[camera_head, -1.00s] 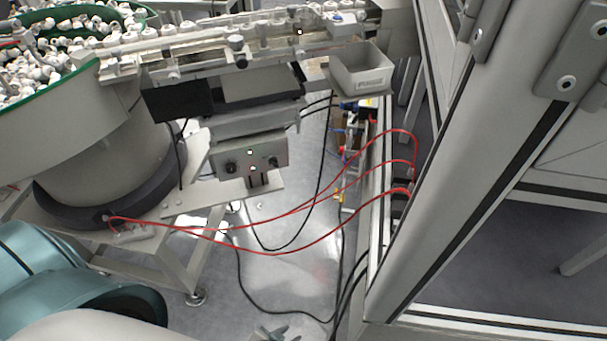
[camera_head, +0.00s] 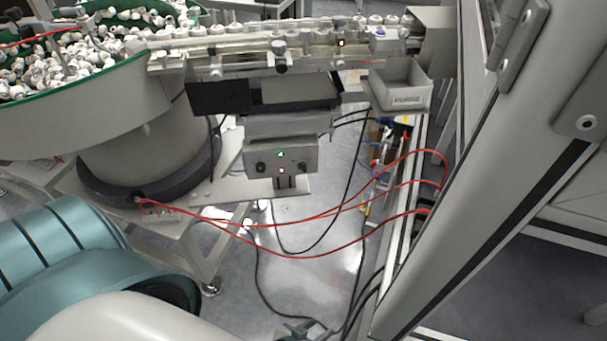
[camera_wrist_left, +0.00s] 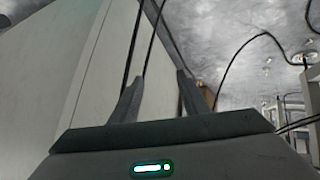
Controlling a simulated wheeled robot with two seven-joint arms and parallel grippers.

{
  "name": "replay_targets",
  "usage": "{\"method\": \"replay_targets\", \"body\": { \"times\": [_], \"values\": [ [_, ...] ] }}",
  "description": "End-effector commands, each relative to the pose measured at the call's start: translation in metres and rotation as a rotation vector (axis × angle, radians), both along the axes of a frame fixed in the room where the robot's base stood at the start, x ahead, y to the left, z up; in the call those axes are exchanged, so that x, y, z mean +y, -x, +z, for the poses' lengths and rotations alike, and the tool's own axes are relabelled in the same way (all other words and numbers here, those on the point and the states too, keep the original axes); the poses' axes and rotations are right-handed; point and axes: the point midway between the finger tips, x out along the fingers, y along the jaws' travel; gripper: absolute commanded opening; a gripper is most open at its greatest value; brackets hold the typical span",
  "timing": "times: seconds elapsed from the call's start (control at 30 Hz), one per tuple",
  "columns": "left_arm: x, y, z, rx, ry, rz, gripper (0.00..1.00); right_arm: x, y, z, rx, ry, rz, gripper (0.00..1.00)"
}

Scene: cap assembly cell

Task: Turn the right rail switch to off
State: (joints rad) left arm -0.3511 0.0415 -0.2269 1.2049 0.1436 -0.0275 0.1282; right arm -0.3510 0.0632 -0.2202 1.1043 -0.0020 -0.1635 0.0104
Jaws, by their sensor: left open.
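A grey control box (camera_head: 281,157) hangs under the rail (camera_head: 300,52). Its front has a dark knob at the left (camera_head: 261,168) and a dark knob at the right (camera_head: 303,166). A green light and a whitish spot sit between them. The knobs' angles are too small to read. My left gripper (camera_head: 308,331) shows at the bottom edge of the head view, below the box and apart from it. In the left wrist view its two fingers (camera_wrist_left: 160,85) are apart, with nothing seen held between them. My right gripper is not in view.
A bowl feeder (camera_head: 90,115) full of white caps stands at the left. A grey bin (camera_head: 400,96) hangs under the rail's right end. Red hoses (camera_head: 330,250) and black cables cross below the box. A metal frame post (camera_head: 480,195) bounds the right. Floor shows below the box.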

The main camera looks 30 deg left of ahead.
Motion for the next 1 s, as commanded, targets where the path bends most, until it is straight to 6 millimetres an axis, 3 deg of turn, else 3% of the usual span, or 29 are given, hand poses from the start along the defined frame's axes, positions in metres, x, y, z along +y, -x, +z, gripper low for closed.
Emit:
{"method": "replay_targets", "body": {
  "times": [0.1,0.23,0.3,0.4,0.5,0.6,0.7,1.0],
  "values": [
    [-0.019,-0.05,0.069,-0.151,0.258,0.201,0.42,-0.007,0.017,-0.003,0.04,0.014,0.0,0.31],
    [-0.018,-0.102,0.163,-0.349,0.635,0.478,0.42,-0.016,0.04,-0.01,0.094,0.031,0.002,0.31],
    [-0.005,-0.122,0.214,-0.46,0.862,0.635,0.42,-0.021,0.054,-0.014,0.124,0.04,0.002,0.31],
    [0.022,-0.135,0.277,-0.611,1.183,0.85,0.42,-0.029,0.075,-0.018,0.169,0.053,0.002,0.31],
    [0.05,-0.136,0.318,-0.738,1.455,1.028,0.42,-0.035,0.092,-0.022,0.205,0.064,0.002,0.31],
    [0.074,-0.129,0.342,-0.841,1.668,1.166,0.42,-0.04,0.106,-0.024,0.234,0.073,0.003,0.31],
    [0.089,-0.121,0.354,-0.915,1.819,1.268,0.42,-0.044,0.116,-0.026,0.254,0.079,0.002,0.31],
    [0.102,-0.112,0.359,-0.983,1.948,1.358,0.42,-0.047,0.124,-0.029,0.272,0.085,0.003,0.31]
  ]
}}
